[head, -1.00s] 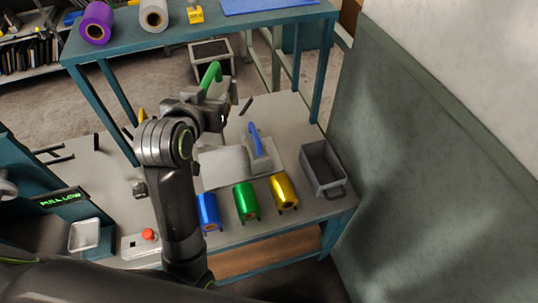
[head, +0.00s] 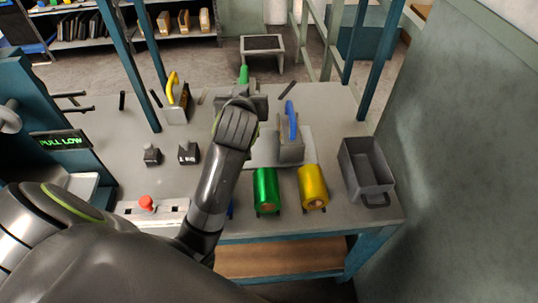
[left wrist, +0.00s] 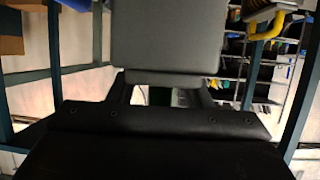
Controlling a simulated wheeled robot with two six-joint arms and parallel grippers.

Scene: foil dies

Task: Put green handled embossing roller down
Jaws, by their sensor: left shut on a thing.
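My left gripper (head: 246,90) is shut on the green handled embossing roller, over the far middle of the grey workbench (head: 215,190). Only its green handle (head: 243,74) shows clearly, standing up past the gripper. My wrist hides its lower part, so I cannot tell whether it touches the bench. In the left wrist view a large grey block fills the upper middle; I cannot tell what it is. My right gripper is not in view.
A yellow handled tool (head: 175,98) stands left of my gripper, a blue handled one (head: 291,135) to the right on a pale plate. Green (head: 266,190) and gold (head: 312,187) foil rolls lie nearer. A grey bin (head: 366,170) stands at right. Shelf posts rise behind.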

